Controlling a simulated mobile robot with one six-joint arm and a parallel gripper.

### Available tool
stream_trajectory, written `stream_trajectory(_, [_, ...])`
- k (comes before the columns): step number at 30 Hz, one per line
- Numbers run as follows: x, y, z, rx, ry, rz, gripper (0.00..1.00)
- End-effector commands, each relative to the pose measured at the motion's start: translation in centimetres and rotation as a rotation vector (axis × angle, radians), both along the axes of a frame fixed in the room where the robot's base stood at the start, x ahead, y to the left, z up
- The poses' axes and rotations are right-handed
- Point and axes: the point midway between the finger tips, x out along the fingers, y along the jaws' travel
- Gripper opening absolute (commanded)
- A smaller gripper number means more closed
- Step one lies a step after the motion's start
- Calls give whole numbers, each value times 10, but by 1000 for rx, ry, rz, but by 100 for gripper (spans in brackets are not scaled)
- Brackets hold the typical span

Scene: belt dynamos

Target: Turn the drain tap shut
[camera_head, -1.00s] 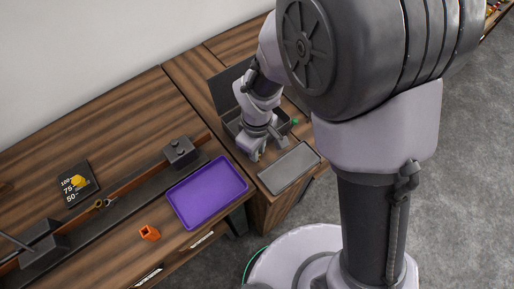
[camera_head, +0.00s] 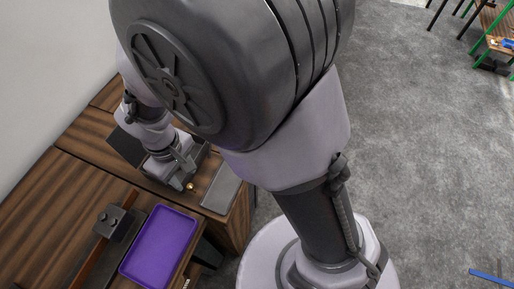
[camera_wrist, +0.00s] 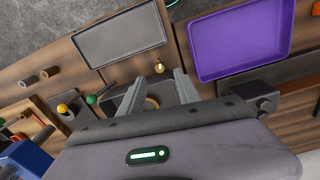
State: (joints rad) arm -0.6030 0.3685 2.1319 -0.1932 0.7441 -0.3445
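My gripper (camera_wrist: 159,75) points down over a dark open box (camera_wrist: 187,90). Its two fingers are apart with nothing gripped between them. In the head view my gripper (camera_head: 182,180) is at the box's front edge, partly hidden by my arm. A small brass knob (camera_wrist: 159,66) shows just beyond and between the fingertips, and a brass round piece (camera_wrist: 152,102) lies deeper between the fingers. A lever with a green ball end (camera_wrist: 90,99) stands at the box's left side in the wrist view. I cannot tell which of these is the drain tap.
A grey tray (camera_wrist: 120,38) lies beside the box, with a purple tray (camera_wrist: 240,45) to its right. A dark block with knobs (camera_wrist: 262,100) stands near the purple tray. A yellow ball (camera_wrist: 62,108) and brown cylinders (camera_wrist: 27,81) are at the left. Open floor (camera_head: 430,150) lies right.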

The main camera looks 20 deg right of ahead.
Motion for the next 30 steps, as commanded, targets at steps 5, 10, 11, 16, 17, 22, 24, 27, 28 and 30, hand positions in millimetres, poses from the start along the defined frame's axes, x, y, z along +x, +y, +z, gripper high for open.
stream_trajectory(5, [1, 0, 57, 2, -4, 2, 39])
stream_trajectory(10, [0, 0, 104, 1, -3, 2, 39])
stream_trajectory(11, [0, 0, 112, 2, -2, 3, 39])
stream_trajectory(16, [-1, -32, 133, 61, -47, -161, 39])
stream_trajectory(17, [-2, -39, 135, 76, -57, -202, 39])
stream_trajectory(22, [-14, -83, 150, 166, -128, -445, 39])
stream_trajectory(24, [-22, -101, 154, 207, -160, -550, 39])
stream_trajectory(27, [-36, -126, 155, 268, -208, -707, 39])
stream_trajectory(28, [-41, -132, 155, 287, -224, -754, 39])
stream_trajectory(30, [-52, -146, 153, 328, -257, -856, 39])
